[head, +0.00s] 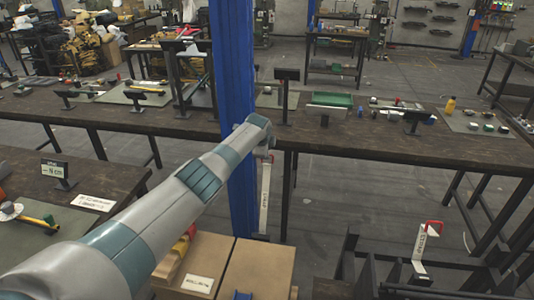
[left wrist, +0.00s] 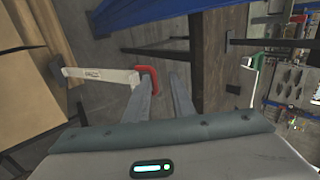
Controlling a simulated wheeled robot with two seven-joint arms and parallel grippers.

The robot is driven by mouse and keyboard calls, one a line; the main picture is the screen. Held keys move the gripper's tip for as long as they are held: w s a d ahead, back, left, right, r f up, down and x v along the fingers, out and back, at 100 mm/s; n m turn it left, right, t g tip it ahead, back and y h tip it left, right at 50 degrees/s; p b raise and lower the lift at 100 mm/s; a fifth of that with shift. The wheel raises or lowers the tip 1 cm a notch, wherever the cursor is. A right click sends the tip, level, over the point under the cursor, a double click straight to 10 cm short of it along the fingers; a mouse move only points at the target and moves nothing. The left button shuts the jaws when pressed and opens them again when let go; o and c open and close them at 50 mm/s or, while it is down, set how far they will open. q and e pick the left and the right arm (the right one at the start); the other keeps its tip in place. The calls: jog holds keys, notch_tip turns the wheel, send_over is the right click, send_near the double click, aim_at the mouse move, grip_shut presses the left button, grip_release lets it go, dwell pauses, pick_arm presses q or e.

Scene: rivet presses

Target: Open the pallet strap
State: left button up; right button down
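A white pallet strap lever with dark lettering (head: 264,195) hangs beside the blue column, behind the end of my left arm. In the left wrist view a white strap (left wrist: 100,75) ends in a red handle (left wrist: 148,78). My left gripper (head: 266,152) is at the strap's upper end in the head view, where its fingers are small and partly hidden. In the left wrist view its two fingers (left wrist: 163,85) are apart, with the red handle by the left fingertip; contact is unclear. My right gripper is out of view.
Another white lever with a red handle (head: 421,243) stands on a dark frame at the lower right. Cardboard boxes (head: 255,268) lie below my left arm. The blue column (head: 231,60) rises close by. A long workbench (head: 350,133) crosses behind. A green handle (left wrist: 255,75) shows in the left wrist view.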

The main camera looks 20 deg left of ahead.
pick_arm(q)
jog(key=shift+a+r, duration=0.15)
jog(key=shift+r, duration=0.25)
jog(key=shift+s+r, duration=0.25)
jog(key=shift+r, duration=0.25)
jog(key=shift+s+d+r+p, duration=0.2)
jog(key=shift+s+r+p, duration=0.3)
jog(key=shift+s, duration=0.1)
jog(key=b+v, duration=0.3)
jog(key=v, duration=1.1)
jog(key=shift+s+d, duration=0.2)
jog(key=shift+d, duration=0.05)
jog(key=shift+f, duration=0.1)
